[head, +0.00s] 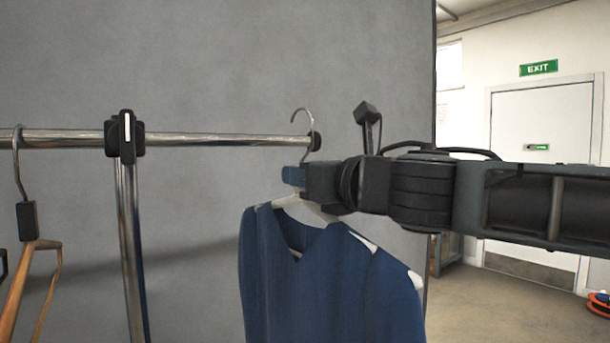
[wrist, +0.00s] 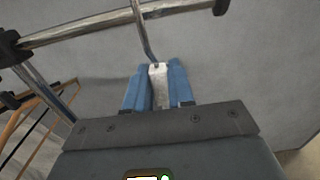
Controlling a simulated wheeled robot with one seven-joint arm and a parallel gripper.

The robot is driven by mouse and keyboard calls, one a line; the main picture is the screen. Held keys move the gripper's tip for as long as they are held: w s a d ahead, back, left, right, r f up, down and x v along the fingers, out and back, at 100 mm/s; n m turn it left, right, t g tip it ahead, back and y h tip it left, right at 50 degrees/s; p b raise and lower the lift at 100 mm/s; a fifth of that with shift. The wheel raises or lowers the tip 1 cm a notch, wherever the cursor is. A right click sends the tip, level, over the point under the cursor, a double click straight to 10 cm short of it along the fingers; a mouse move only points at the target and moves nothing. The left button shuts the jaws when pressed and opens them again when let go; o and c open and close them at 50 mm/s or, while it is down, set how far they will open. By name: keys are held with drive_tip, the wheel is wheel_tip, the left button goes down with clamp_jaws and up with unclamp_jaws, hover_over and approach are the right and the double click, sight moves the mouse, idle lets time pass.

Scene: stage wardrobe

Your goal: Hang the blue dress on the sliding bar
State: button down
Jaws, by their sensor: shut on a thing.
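The blue dress (head: 325,275) hangs from a white hanger (head: 290,201) with a metal hook (head: 303,112). My gripper (head: 293,177) is shut on the hanger's neck. In the wrist view the white neck (wrist: 158,85) is between the blue fingers of my gripper (wrist: 157,88). The chrome bar (head: 225,139) ends in a dark cap (head: 316,141). The hook's curve stands above the bar near this cap, and its shank crosses the bar in both views. I cannot tell whether the hook touches the bar. The dress's lower part is out of frame.
A black clamp (head: 125,137) joins the bar to an upright post (head: 129,240) on the left. A wooden hanger (head: 24,270) hangs farther left. A grey wall panel (head: 220,60) stands behind. The bar between clamp and cap is empty. A door (head: 543,150) is at right.

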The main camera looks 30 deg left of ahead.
drive_tip(key=shift+p+x, duration=0.8)
drive_tip(key=shift+x, duration=2.6)
drive_tip(key=shift+a+p, duration=0.1)
drive_tip(key=shift+p, duration=0.2)
drive_tip(key=shift+f, duration=0.2)
drive_tip(key=shift+f+b, duration=0.3)
drive_tip(key=shift+f+b, duration=0.55)
drive_tip(key=shift+f, duration=0.6)
drive_tip(key=shift+r, duration=0.1)
drive_tip(key=c, duration=0.9)
unclamp_jaws()
